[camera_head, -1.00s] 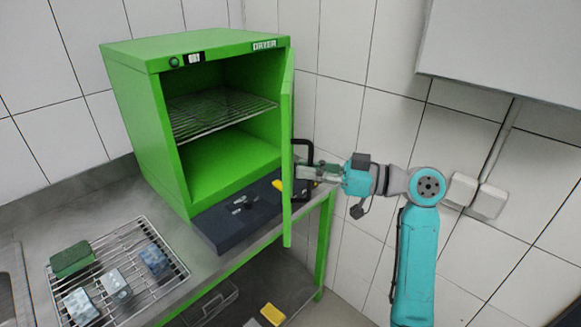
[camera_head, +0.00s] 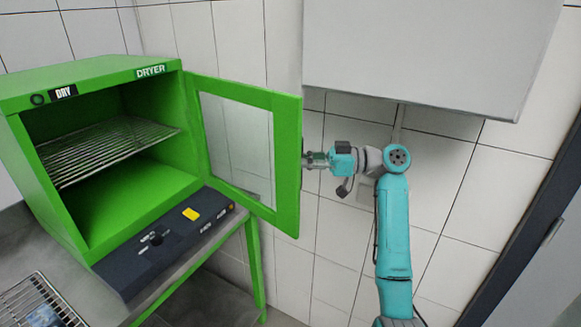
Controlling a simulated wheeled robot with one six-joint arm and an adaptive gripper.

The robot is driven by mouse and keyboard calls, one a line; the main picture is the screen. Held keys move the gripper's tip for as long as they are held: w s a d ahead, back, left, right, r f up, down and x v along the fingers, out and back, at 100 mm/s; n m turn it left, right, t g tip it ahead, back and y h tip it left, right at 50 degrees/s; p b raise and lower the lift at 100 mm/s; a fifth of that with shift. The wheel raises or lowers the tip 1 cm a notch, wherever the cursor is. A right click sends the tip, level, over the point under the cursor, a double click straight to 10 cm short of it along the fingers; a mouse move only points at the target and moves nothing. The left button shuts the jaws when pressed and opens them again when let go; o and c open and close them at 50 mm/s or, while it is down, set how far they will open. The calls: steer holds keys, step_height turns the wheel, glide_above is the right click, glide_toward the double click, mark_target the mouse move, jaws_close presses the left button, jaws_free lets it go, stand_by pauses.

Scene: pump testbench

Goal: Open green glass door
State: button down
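The green-framed glass door (camera_head: 286,160) of the dryer stands wide open, swung out to the right of the cabinet. Its inner face and clear pane (camera_head: 238,145) face me. The green dryer (camera_head: 60,88) has an open front with a wire shelf (camera_head: 105,150) inside. My gripper (camera_head: 307,160) is at the door's free right edge, about mid-height. Its fingertips are hidden behind the door frame, and the door handle is hidden too. I cannot tell whether the fingers are shut on the handle.
A wire rack (camera_head: 38,305) is on the bench at lower left. A white wall box (camera_head: 430,50) hangs above my arm. Tiled wall stands behind the door.

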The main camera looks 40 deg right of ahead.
steer(key=shift+w+d, duration=0.1)
steer(key=shift+d, duration=0.2)
steer(key=c, duration=1.2)
jaws_free()
steer(key=v, duration=1.2)
steer(key=shift+a, duration=0.1)
